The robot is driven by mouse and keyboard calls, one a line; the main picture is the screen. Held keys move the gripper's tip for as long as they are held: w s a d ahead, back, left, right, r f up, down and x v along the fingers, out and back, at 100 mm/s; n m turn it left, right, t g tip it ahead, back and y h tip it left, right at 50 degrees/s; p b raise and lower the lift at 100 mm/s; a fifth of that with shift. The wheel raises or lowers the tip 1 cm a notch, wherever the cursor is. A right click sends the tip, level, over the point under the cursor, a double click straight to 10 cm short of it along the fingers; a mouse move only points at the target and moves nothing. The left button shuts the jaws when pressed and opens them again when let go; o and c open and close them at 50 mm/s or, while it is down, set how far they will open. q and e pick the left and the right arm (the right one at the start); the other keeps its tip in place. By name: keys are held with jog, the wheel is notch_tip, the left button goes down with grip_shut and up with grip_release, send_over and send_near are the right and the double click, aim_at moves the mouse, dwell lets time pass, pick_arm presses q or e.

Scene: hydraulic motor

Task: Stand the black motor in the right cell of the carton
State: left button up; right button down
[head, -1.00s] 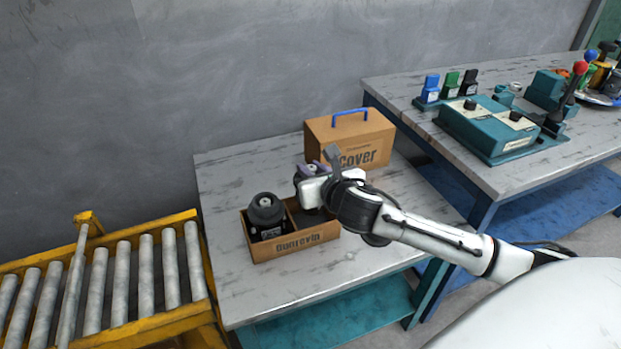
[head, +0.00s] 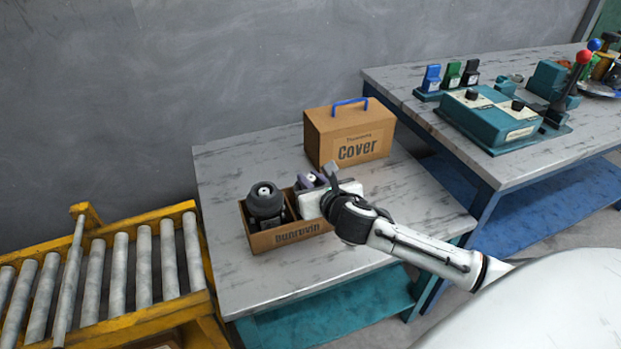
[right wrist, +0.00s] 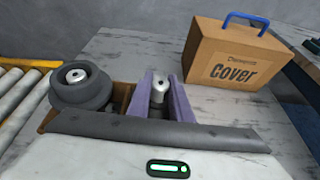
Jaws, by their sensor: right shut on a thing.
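The open brown carton (head: 290,237) stands on the grey table, with a left and a right cell. A dark motor with a pale shaft end (head: 265,202) stands upright in the left cell; it also shows in the right wrist view (right wrist: 80,90). My right gripper (head: 312,180) is over the right cell, its purple fingers shut on another motor, the black motor (right wrist: 158,88). Its silver shaft end shows between the fingers and looks upright. Its lower body is hidden by my gripper and the carton, so I cannot tell whether it touches the cell floor. My left gripper is not in view.
A closed cardboard box marked Cover (head: 350,140), with a blue handle, stands behind the carton. A yellow roller conveyor (head: 120,265) is at the left. A second table with a teal control box (head: 490,118) is at the right. The table's front is clear.

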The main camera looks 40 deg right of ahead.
jog(key=c, duration=1.9)
grip_release()
jog(key=shift+o, duration=1.4)
jog(key=shift+s+r, duration=0.1)
jog(key=shift+r, duration=0.05)
jog(key=p+v, duration=0.1)
jog(key=v, duration=1.1)
jog(key=shift+a, duration=0.15)
